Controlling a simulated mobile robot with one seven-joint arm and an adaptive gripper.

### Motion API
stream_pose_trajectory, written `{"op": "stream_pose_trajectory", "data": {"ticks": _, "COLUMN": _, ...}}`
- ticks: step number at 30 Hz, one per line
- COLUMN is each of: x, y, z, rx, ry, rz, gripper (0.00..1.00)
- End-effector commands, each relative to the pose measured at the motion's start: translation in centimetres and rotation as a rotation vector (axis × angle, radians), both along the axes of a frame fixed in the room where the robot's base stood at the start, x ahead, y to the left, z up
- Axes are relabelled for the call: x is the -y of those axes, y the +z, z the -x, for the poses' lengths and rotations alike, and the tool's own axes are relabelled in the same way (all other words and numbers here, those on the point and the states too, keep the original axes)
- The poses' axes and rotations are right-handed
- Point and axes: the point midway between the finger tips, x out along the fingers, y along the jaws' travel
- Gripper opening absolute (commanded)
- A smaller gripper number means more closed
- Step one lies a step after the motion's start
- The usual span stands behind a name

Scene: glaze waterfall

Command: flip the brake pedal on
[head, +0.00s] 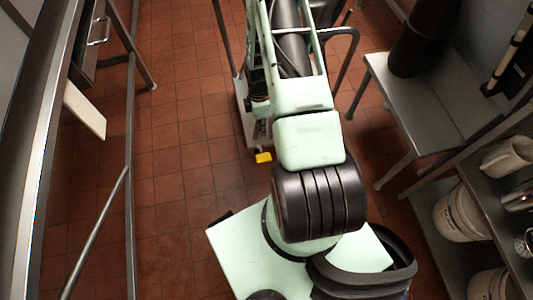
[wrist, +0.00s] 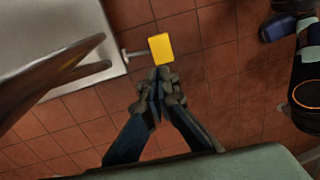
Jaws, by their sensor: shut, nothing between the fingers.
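The brake pedal is a small yellow block (head: 263,158) low over the tiled floor, at the end of a short metal rod from a pale machine base (head: 243,118). In the wrist view the pedal (wrist: 161,47) lies straight beyond my fingertips, and the machine base (wrist: 85,30) is to its left. My gripper (wrist: 160,78) is shut and empty, its tips close to the pedal's near edge. I cannot tell whether they touch it. In the head view my gripper is hidden behind my arm.
A grey bench (head: 425,105) with a dark cylinder (head: 422,40) stands at the right. A shelf with white buckets (head: 462,215) is at the lower right. A metal counter edge (head: 45,130) runs along the left. Red tiled floor (head: 175,190) is clear left of the pedal.

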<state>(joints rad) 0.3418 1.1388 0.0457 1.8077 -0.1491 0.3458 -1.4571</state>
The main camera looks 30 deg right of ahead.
Motion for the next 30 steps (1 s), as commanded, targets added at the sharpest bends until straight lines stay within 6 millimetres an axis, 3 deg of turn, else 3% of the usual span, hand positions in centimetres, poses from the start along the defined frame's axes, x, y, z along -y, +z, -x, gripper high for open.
{"op": "stream_pose_trajectory", "data": {"ticks": 14, "x": -0.1, "y": -0.8, "z": 0.5, "rx": -0.010, "ry": 0.009, "rz": -0.008, "gripper": 0.00}}
{"op": "stream_pose_trajectory", "data": {"ticks": 19, "x": -0.2, "y": -3.2, "z": 0.9, "rx": -0.012, "ry": 0.010, "rz": -0.008, "gripper": 0.00}}
{"op": "stream_pose_trajectory", "data": {"ticks": 30, "x": -0.6, "y": -10.9, "z": 2.1, "rx": -0.012, "ry": 0.010, "rz": -0.007, "gripper": 0.00}}
